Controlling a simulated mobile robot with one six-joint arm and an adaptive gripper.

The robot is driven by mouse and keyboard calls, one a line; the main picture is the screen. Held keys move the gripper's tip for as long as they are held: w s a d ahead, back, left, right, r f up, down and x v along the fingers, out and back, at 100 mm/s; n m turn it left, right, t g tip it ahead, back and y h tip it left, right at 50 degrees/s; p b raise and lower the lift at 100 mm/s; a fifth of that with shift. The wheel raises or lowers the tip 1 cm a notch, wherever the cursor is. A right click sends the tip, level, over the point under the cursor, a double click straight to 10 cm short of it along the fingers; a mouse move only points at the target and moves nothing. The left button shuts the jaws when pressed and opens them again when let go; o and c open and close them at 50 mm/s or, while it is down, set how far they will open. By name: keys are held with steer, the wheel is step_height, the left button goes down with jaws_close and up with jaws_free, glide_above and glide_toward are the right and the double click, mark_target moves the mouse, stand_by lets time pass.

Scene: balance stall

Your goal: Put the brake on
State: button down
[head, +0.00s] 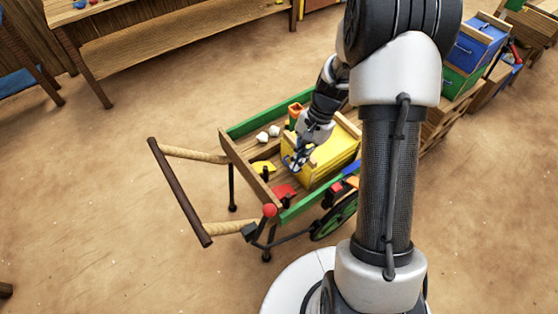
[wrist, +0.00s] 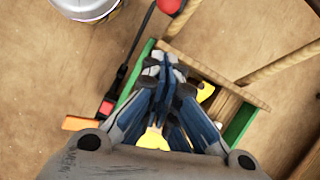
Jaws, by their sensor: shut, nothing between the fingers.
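The handcart (head: 262,124) has a wooden bed with green side rails. A lever with a red knob (head: 269,210), which looks like the brake lever, stands at its near left corner, beside the handle. The knob also shows at the top of the wrist view (wrist: 170,5), with a dark rod running down from it along the outside of the green rail. My gripper (head: 291,164) is over the cart bed, by the yellow box, apart from the red knob. In the wrist view its fingers (wrist: 165,66) are together and empty. Whether it touches the box is unclear.
The cart bed holds a yellow box (head: 325,159), white lumps (head: 268,134) and a red piece (head: 284,191). The cart's handle bar (head: 180,192) juts left. A green wheel (head: 336,218) is on the near side.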

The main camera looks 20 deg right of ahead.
mark_target(266, 207)
steer(key=s+a+f+b, duration=0.1)
steer(key=a+f+b, duration=0.1)
steer(key=f, duration=0.4)
steer(key=s+a+f+m+b, duration=0.1)
steer(key=s+a+f+b, duration=0.1)
steer(key=a+f, duration=0.2)
step_height(266, 207, down, 3)
steer(key=shift+f+y, duration=0.15)
steer(key=shift+y, duration=0.15)
steer(key=shift+s+a, duration=0.1)
steer(key=shift+s, duration=0.05)
steer(key=a+r+h+p, duration=0.1)
steer(key=a+p, duration=0.1)
steer(key=s+a+r+h+p, duration=0.1)
steer(key=a+r+h+p, duration=0.1)
steer(key=a+p, duration=0.1)
steer(key=shift+s+a+r+t+p, duration=0.25)
steer(key=shift+s+a+t+p, duration=0.05)
steer(key=shift+s, duration=0.1)
steer(key=s+a, duration=0.3)
steer(key=a, duration=0.6)
steer(key=shift+a+r, duration=0.15)
steer(key=shift+a, duration=0.2)
